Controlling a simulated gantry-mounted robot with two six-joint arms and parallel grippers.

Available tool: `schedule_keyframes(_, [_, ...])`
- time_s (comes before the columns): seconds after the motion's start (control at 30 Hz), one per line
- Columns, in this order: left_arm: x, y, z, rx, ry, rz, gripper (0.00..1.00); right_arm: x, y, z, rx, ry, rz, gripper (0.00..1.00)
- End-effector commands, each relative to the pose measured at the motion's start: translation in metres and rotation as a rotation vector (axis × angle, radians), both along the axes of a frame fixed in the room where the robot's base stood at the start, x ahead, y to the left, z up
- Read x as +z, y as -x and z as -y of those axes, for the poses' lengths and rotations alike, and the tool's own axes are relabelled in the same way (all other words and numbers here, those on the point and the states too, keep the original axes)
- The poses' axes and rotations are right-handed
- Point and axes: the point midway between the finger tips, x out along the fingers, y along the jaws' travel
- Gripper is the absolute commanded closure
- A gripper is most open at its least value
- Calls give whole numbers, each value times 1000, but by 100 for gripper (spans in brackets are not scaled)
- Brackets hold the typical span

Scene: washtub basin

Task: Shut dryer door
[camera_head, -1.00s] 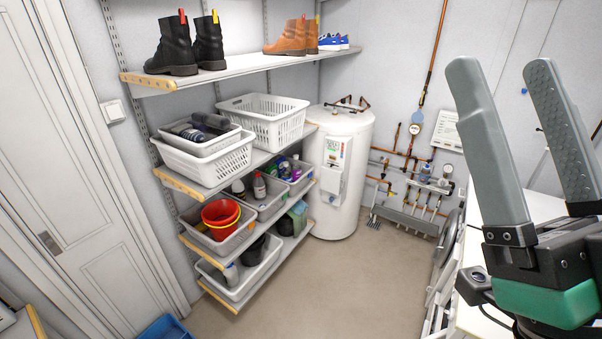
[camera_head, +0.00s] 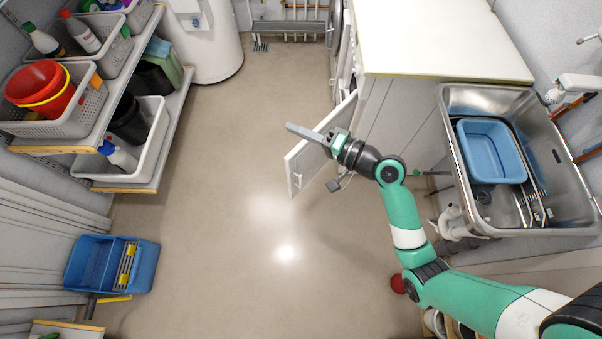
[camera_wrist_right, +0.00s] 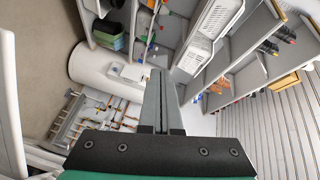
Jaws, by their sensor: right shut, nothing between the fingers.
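A white rectangular door panel (camera_head: 308,158) stands swung out into the floor space from the front of a white unit under the worktop, in the head view. I cannot tell for sure that it is the dryer's. Rounded grey machine fronts (camera_head: 341,38) show partly, edge-on, farther back along the same row. My right gripper (camera_head: 292,128) is shut and empty, its fingers pointing left over the panel's upper part; I cannot tell whether they touch. In the right wrist view its fingers (camera_wrist_right: 156,75) lie together. My left gripper is not in view.
A white worktop (camera_head: 440,40) and a steel sink (camera_head: 447,125) with a blue basin (camera_head: 490,150) lie right. Shelves with bins (camera_head: 135,165) and a blue bucket (camera_head: 95,265) line the left. The floor (camera_head: 230,200) between is clear.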

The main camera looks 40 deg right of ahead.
Motion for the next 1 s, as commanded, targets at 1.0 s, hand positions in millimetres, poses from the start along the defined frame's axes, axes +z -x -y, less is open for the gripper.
schedule_keyframes(1.0, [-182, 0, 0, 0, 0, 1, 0, -307, 35, 60, -232, -200, -245, 100])
